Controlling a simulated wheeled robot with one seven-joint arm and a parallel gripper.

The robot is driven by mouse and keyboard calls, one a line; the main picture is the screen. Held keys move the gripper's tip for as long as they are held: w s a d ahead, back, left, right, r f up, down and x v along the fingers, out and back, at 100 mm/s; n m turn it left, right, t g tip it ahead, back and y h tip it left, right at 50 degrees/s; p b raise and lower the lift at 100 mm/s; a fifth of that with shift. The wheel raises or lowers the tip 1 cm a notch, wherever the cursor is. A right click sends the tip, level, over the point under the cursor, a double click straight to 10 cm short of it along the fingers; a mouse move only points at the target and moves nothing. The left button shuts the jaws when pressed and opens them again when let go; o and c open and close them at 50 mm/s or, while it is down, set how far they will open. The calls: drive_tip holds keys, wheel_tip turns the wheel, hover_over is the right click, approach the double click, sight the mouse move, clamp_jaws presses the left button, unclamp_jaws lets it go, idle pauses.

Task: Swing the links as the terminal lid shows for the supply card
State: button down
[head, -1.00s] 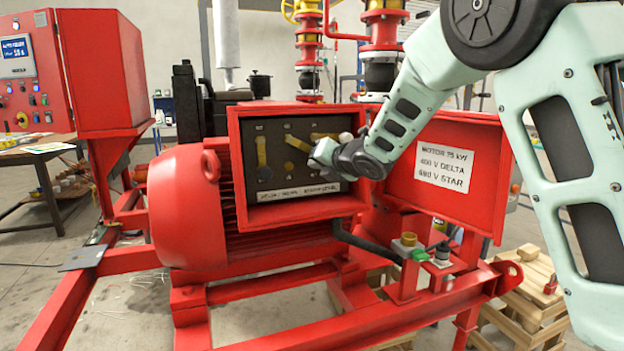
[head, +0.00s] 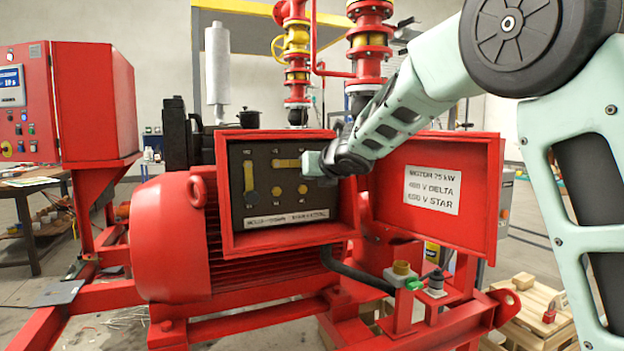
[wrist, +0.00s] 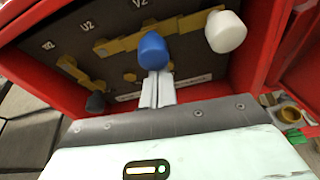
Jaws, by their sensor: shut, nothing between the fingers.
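The open red terminal box (head: 226,215) holds a dark panel with brass links and studs. The left link (head: 248,178) stands upright, with a black knob (wrist: 95,102) at its lower end in the wrist view. The middle link (head: 286,163) lies level; a blue knob (wrist: 153,50) is at its right end. The right link (wrist: 194,22) looks level too, with a white knob (wrist: 226,32); my gripper hides it in the head view. My gripper (wrist: 154,76) is shut and empty, its tips right at or under the blue knob; contact is unclear. The lid (head: 392,190) reads "MOTOR 75 kW, 400 V DELTA, 690 V STAR".
The box's red walls surround the panel closely, and the lid stands open to the right. A red control cabinet (head: 92,105) with a display (head: 11,86) is at left; its text is too small to read surely. A supply card cannot be made out.

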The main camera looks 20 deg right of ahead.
drive_tip(key=shift+r, duration=0.2)
drive_tip(key=b+v, duration=0.1)
drive_tip(key=v, duration=1.6)
drive_tip(key=shift+s, duration=0.15)
drive_tip(key=shift+d+f, duration=0.1)
